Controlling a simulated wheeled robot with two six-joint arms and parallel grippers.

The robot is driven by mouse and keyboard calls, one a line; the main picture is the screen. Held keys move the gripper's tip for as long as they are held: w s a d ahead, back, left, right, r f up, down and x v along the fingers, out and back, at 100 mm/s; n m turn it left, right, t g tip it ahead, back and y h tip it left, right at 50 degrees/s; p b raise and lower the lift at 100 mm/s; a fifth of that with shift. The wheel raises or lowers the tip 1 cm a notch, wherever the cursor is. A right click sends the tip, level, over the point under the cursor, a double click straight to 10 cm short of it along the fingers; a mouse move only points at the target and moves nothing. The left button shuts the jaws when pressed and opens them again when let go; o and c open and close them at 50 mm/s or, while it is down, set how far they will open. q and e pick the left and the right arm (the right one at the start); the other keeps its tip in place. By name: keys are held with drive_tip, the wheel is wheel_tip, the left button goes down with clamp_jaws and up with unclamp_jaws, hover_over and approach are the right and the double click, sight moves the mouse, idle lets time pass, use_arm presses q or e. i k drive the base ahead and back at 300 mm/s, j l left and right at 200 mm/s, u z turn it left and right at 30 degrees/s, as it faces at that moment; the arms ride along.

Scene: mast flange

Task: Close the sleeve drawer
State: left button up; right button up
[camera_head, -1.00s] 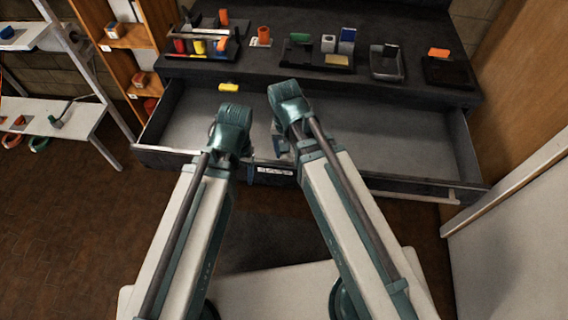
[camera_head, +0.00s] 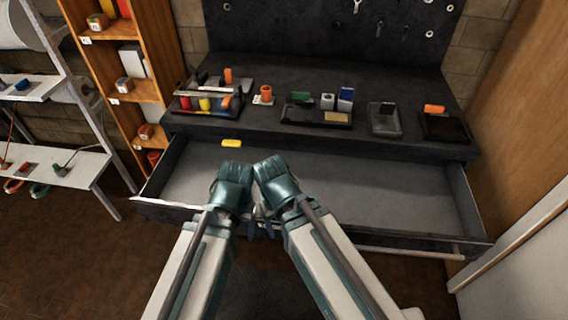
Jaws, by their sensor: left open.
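The sleeve drawer (camera_head: 370,190) is a wide grey drawer under the dark workbench. It stands pulled well out, and its floor is mostly bare. Whether either gripper touches the drawer front cannot be told.
A small yellow piece (camera_head: 231,143) lies near the drawer's back edge. The workbench top (camera_head: 350,72) carries trays and small coloured parts. An orange shelf (camera_head: 137,93) stands at left, a wooden panel (camera_head: 525,110) at right. A pale bar (camera_head: 410,251) shows below the drawer front.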

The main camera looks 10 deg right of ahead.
sight(382, 201)
drive_tip(key=k+j+u, duration=0.25)
drive_tip(key=k, duration=0.15)
drive_tip(key=k+j+u, duration=0.25)
drive_tip(key=k, duration=0.2)
